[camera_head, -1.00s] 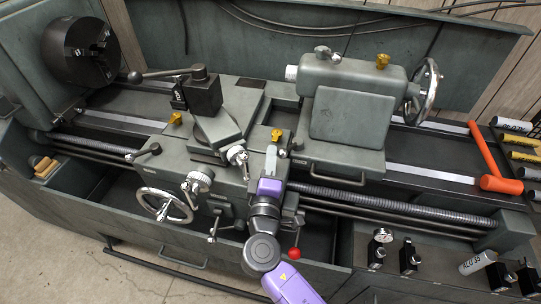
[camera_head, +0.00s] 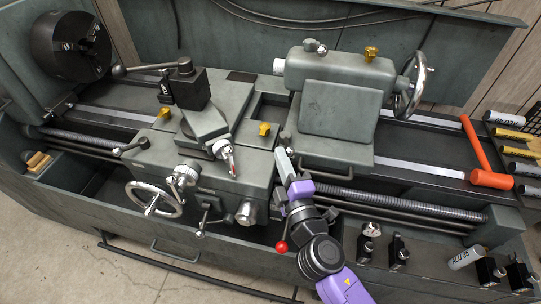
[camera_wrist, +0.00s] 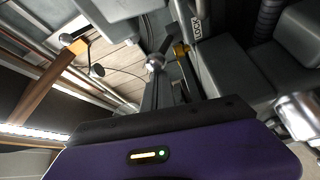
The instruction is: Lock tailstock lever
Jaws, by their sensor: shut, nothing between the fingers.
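The grey tailstock (camera_head: 340,110) stands on the bed right of the carriage. In the wrist view, a dark lever with a shiny end (camera_wrist: 156,62) appears just beyond my fingers (camera_wrist: 160,92). A "LOCK" label (camera_wrist: 197,27) is on a grey surface beside it.
The carriage (camera_head: 225,165) with a yellow knob (camera_head: 264,129) is close on the left. The lead screw (camera_head: 400,202) runs below the tailstock. An orange hammer (camera_head: 490,180) and several labelled cylinders lie at the right. A red ball knob (camera_head: 281,247) is near my arm.

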